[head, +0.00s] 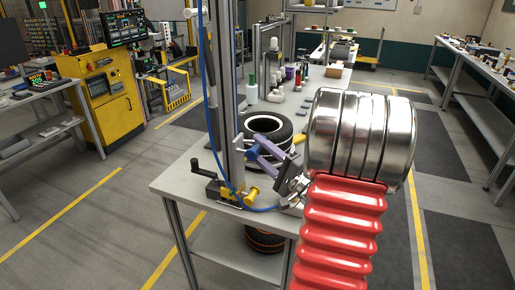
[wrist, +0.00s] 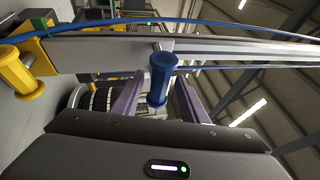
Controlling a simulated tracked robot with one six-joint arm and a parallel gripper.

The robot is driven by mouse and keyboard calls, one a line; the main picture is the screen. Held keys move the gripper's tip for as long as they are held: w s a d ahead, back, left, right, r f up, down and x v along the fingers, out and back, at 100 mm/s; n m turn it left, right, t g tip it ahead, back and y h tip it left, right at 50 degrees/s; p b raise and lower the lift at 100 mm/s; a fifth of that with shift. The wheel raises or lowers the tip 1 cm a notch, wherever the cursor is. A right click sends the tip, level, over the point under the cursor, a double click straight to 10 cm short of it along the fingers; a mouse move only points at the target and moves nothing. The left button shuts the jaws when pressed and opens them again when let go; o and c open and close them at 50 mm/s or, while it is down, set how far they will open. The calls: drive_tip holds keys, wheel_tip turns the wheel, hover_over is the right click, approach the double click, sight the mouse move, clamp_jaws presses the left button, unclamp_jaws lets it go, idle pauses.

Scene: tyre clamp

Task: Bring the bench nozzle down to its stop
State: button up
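A black tyre (head: 270,124) lies flat on the bench (head: 178,182) behind my gripper.
A black crank handle (head: 203,172) and a yellow fitting (head: 251,193) sit at the column's foot. A blue hose (head: 207,75) hangs along the column. Bottles (head: 252,90) and small parts stand farther back. Another tyre (head: 264,239) is on the lower shelf.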

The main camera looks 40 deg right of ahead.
drive_tip(key=v, duration=1.2)
drive_tip(key=shift+s, duration=0.25)
idle(0.3)
